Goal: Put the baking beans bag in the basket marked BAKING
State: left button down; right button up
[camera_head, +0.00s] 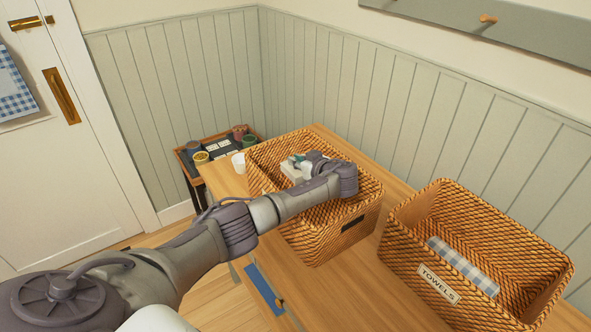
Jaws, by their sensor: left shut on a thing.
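A rattan basket (315,240) stands on the wooden table near the middle, with a small dark plate on its front whose writing I cannot read. My left arm reaches over this basket from the left. My left gripper (301,163) is at the basket's opening, partly hidden by its own wrist. It is shut on a small pale bag (290,171) with a bit of teal showing, which I take as the baking beans bag. Its print is too small to read. I cannot tell whether the bag touches the basket's inside. My right gripper is not in view.
A second rattan basket (478,250), labelled TOWELS, stands to the right with a blue checked cloth (462,266) inside. A white cup (238,163) stands left of the first basket. Panelled walls close the back.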

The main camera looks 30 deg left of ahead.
aim_at(295, 170)
pick_arm(q)
jog(key=shift+w+a+f, duration=0.4)
jog(key=shift+w+a, duration=0.05)
jog(key=shift+a, duration=0.1)
jog(key=shift+f, duration=2)
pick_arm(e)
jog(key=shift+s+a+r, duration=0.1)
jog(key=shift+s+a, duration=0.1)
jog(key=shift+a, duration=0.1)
pick_arm(q)
jog(key=shift+f+b, duration=0.65)
jog(key=shift+b, duration=0.05)
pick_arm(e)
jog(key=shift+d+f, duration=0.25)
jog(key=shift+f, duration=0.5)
pick_arm(q)
jog(key=c, duration=1.2)
grip_release()
jog(key=shift+s, duration=0.1)
